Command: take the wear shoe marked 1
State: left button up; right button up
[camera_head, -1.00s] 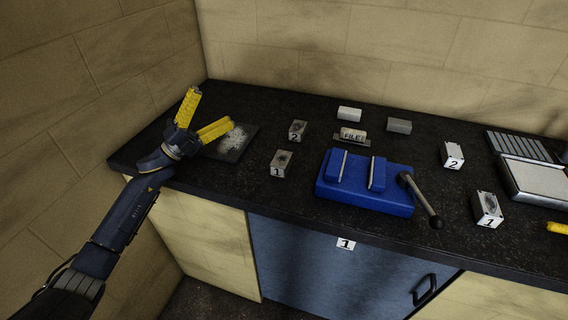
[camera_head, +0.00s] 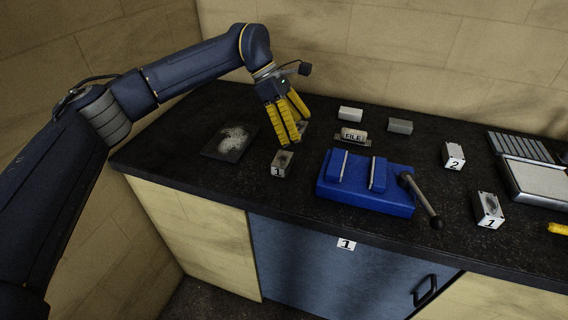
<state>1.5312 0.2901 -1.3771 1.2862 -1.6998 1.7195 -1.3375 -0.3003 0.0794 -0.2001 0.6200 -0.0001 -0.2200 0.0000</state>
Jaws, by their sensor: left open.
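Two small grey metal blocks carry a label 1. One block (camera_head: 282,163) is left of the blue vise, with a dark patch on top. The other block (camera_head: 488,209) stands right of the vise, also with a dark patch. I cannot tell from looks which is the wear shoe. My left gripper (camera_head: 292,134) points down just behind the left block 1, its yellow fingers apart. It mostly hides the left block marked 2 (camera_head: 303,128); contact cannot be told. A yellow tip (camera_head: 558,228) at the right edge looks like my right gripper, mostly out of view.
The blue vise (camera_head: 348,196) with a dark lever stands mid-bench. Behind it are a FILE block (camera_head: 352,136), a white block (camera_head: 350,113) and a grey block (camera_head: 400,126). Another block 2 (camera_head: 453,156) and trays (camera_head: 537,179) are right. A powdery dark plate (camera_head: 217,149) lies left.

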aim_at(282, 158)
pick_arm(q)
jog(key=w+a+r+m+t+y, duration=0.1)
jog(key=w+a+r+t+y, duration=0.1)
jog(key=w+a+r+y, duration=0.3)
jog(key=f, duration=0.6)
jog(key=s+f, duration=0.1)
jog(key=f, duration=0.6)
jog(key=d+f, duration=0.1)
jog(key=f, duration=0.5)
jog(key=shift+s+d+f, duration=0.1)
jog(key=shift+s+f, duration=0.1)
jog(key=shift+s, duration=0.2)
jog(key=c, duration=1.7)
jog(key=shift+r, duration=0.15)
